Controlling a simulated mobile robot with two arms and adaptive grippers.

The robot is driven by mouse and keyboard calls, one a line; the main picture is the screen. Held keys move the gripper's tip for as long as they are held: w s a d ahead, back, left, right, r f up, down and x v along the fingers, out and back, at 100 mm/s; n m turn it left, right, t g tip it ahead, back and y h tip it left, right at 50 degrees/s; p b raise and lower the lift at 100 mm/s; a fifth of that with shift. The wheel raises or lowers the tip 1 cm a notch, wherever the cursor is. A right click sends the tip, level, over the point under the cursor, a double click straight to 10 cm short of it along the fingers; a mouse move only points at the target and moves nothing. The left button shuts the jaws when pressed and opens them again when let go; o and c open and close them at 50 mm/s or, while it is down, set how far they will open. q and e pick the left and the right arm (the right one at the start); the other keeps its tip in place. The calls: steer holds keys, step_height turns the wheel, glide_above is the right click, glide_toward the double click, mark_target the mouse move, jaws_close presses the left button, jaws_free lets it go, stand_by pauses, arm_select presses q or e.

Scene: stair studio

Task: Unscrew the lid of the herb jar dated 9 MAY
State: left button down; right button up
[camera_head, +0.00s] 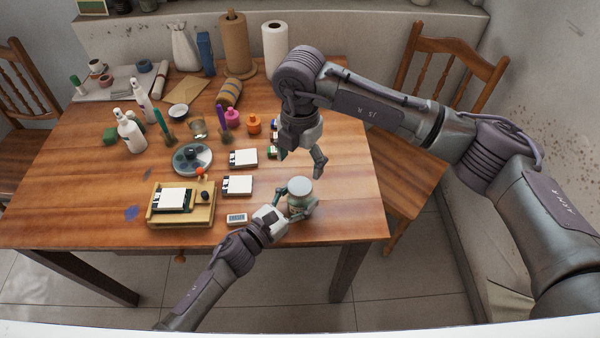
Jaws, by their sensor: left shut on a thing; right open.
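A jar with a pale grey-white round lid (300,186) stands near the front right of the wooden table. My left gripper (296,204) is shut around the jar's body from the front left, a finger on either side. The fingers hide most of the body, and no date can be read on it. The lid sits on the jar. My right gripper (302,163) is open and empty, pointing down above and just behind the lid, apart from it. No other herb jar can be made out clearly.
Left of the jar are a small display device (236,219), white-topped pads (237,184) and a wooden tray (206,217). A round palette (179,166), bottles (130,134) and paper rolls (275,48) stand farther back. The table's right side (348,190) is clear. A chair (408,170) stands beyond it.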

mark_target(300, 185)
steer(key=m, duration=1)
steer(key=shift+f+m, duration=0.1)
steer(key=shift+m, duration=0.2)
steer(key=shift+f, duration=3.95)
